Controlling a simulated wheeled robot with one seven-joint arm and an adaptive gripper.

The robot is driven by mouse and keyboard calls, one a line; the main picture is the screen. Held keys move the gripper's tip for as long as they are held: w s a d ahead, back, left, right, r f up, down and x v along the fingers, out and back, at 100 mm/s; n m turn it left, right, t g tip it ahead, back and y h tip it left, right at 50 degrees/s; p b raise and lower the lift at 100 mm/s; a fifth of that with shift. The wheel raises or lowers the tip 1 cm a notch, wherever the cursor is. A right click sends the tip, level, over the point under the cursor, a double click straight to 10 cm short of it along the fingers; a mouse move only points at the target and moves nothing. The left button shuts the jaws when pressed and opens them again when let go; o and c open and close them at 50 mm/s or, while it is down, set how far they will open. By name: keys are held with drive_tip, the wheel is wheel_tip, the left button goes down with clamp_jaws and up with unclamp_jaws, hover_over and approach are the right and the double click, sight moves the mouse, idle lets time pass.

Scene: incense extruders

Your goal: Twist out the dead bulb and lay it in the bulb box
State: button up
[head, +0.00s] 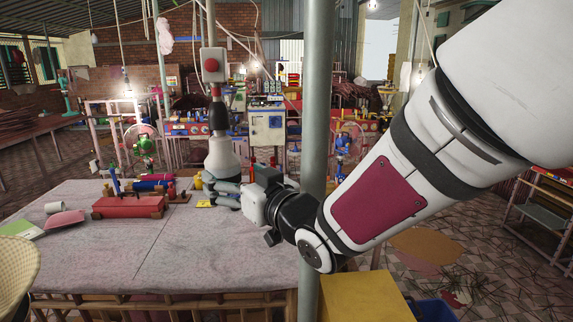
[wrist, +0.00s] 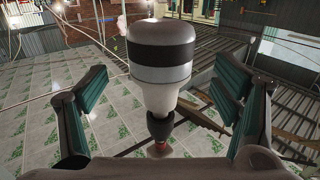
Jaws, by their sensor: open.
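A pale bulb (head: 221,157) with a wide rounded lower end hangs from a dark socket (head: 218,118) over the table. In the wrist view the bulb (wrist: 160,84) shows a dark band and a grey band at its wide end and a narrow white neck. My gripper (head: 209,187) is open at the bulb's lower end. In the wrist view its fingers (wrist: 160,98) stand on either side of the bulb, with gaps on both sides. I cannot tell for sure which container is the bulb box; a yellow box (head: 370,296) stands at the lower right.
A grey pole (head: 317,120) rises close beside my gripper. A red case (head: 128,207) and several small items lie on the cloth-covered table (head: 200,260). A red-buttoned switch box (head: 212,65) hangs above the socket. The table's front is largely clear.

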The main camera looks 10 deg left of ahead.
sight(223, 168)
drive_tip(key=shift+p+x, duration=0.35)
drive_tip(key=shift+x, duration=2.5)
drive_tip(key=c, duration=1.3)
drive_tip(key=o, duration=0.6)
drive_tip(key=c, duration=0.4)
drive_tip(key=shift+r+m+t+h+p, duration=0.1)
drive_tip(key=shift+m+t+h+p, duration=1.3)
drive_tip(key=shift+p, duration=0.5)
drive_tip(key=shift+m+t+h+p, duration=0.6)
drive_tip(key=shift+h+p, duration=0.4)
drive_tip(key=shift+p, duration=0.05)
drive_tip(key=shift+f, duration=0.5)
